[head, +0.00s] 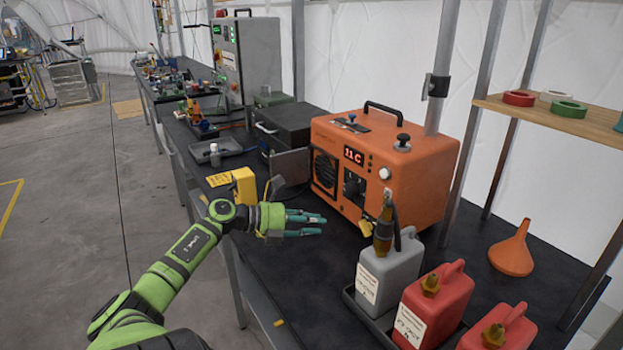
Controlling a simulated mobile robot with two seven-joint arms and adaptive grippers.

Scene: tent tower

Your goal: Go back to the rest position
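My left arm comes in from the lower left, and its green-and-black links reach over the dark workbench (283,268). My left gripper (322,225) has teal fingers pointing right, in front of the orange heater-like unit (420,180) with a red display. The fingers look spread, with a gap between them and nothing seen in it. A yellow box-shaped item (244,185) stands just behind the wrist, and I cannot tell whether they touch. My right gripper is not in view.
A grey can (392,275) and red cans (440,298) stand at the lower right, near an orange funnel (513,252). A shelf (550,118) with tape rolls is at the upper right. Grey floor (75,210) is clear at left.

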